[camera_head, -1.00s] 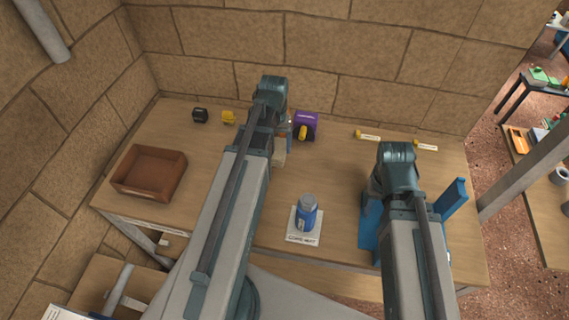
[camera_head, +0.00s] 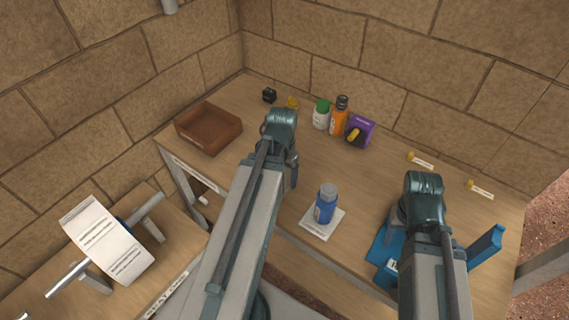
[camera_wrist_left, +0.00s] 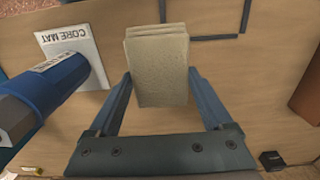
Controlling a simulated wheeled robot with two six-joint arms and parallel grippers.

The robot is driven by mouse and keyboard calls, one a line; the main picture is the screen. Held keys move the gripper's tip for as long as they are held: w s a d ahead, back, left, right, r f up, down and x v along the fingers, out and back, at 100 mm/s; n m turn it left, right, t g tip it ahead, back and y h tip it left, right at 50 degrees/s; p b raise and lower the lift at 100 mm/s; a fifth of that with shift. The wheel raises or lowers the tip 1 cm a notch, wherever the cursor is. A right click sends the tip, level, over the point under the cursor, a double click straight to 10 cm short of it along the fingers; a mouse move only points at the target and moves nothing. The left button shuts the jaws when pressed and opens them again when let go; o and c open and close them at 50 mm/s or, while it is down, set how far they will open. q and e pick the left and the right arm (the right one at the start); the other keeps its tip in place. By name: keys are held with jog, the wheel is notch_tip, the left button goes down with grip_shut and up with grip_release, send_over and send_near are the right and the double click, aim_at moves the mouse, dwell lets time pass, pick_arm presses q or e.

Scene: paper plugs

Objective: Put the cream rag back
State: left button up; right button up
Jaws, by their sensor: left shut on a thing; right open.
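The cream rag (camera_wrist_left: 158,65) is a folded pale block between the two fingers of my left gripper (camera_wrist_left: 163,85) in the left wrist view. The gripper is shut on it, with bare wood below. In the head view the left gripper (camera_head: 293,170) is mostly behind its own arm, and the rag is hidden there. My right gripper (camera_head: 398,222) is open over the blue holder (camera_head: 382,255) at the right; its fingertips are partly hidden.
A blue bottle (camera_head: 325,205) stands on a white core mat (camera_head: 312,224). A brown tray (camera_head: 233,133) is at the back left. Green (camera_head: 321,115) and orange (camera_head: 339,120) bottles and a purple box (camera_head: 361,132) stand at the back. Dark outline strips (camera_wrist_left: 205,38) mark the tabletop.

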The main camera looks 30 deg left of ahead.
aim_at(388, 253)
pick_arm(q)
jog(key=w+a, duration=0.2)
jog(key=w, duration=0.2)
jog(key=w+a+f+b, duration=0.1)
jog(key=w, duration=0.4)
jog(key=w+a, duration=0.2)
jog(key=w, duration=0.3)
jog(key=shift+w+a+f, duration=0.2)
jog(key=shift+w+a, duration=0.05)
jog(key=shift+a, duration=0.05)
pick_arm(e)
jog(key=shift+f, duration=0.7)
pick_arm(q)
jog(key=f+b, duration=0.3)
jog(key=b, duration=0.1)
jog(key=shift+w+a+f, duration=0.1)
jog(key=shift+w+f, duration=0.15)
jog(key=shift+f, duration=0.1)
pick_arm(e)
notch_tip(388, 253, down, 4)
jog(key=shift+r, duration=0.2)
pick_arm(q)
jog(key=shift+f, duration=0.15)
pick_arm(e)
jog(key=shift+f, duration=0.2)
pick_arm(q)
jog(key=o, duration=1.1)
pick_arm(e)
jog(key=shift+r, duration=0.1)
